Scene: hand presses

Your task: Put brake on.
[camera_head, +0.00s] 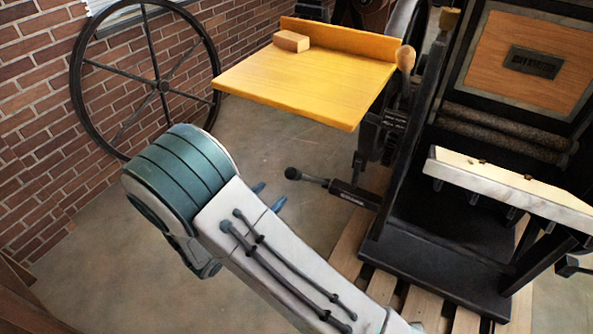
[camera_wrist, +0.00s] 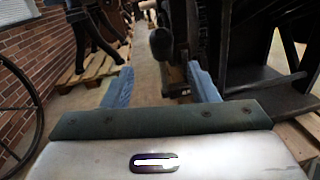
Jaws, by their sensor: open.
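A dark lever with a rounded black knob (camera_head: 293,173) sticks out to the left from the low side of the black press (camera_head: 440,240). I take it to be the brake; no label that I can read says so. In the wrist view the knob (camera_wrist: 161,43) shows upright, in line with the gap between my fingers. My gripper (camera_head: 269,195) is open and empty, with blue fingers, just below and left of the knob in the head view. In the wrist view its fingers (camera_wrist: 160,78) are spread apart, and the knob appears beyond them, not touched.
A yellow board (camera_head: 300,85) with a small wooden block (camera_head: 291,41) juts out above the lever. A large spoked wheel (camera_head: 78,100) stands by the brick wall. Wooden pallet slats (camera_head: 345,250) lie under the press. The floor left of the lever is clear.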

